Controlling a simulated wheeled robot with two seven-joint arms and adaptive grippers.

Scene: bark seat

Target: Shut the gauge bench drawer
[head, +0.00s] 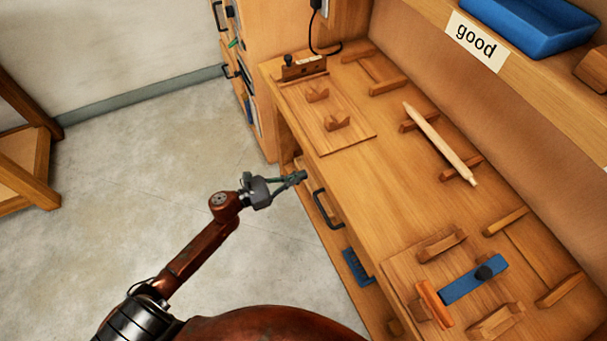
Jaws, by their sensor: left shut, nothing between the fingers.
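The gauge bench (350,185) is a wooden workbench running down the right of the head view. Its drawer (345,232) is under the front edge of the top and has a black bar handle (326,209). I see the drawer from above, and I cannot tell how far it stands out; no inside of it shows clearly. My left gripper (303,177) is shut and empty, with its greenish fingers pointing right at the bench front, just beyond the far end of the handle. I cannot tell whether the fingertips touch the drawer. My right gripper is not in view.
On the bench top are a pale tapered rod (440,143) on wooden rests, a blue gauge (474,279) and an orange block (434,304). A blue item (357,267) sits low by the bench front. A blue tray (527,22) stands on the shelf.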

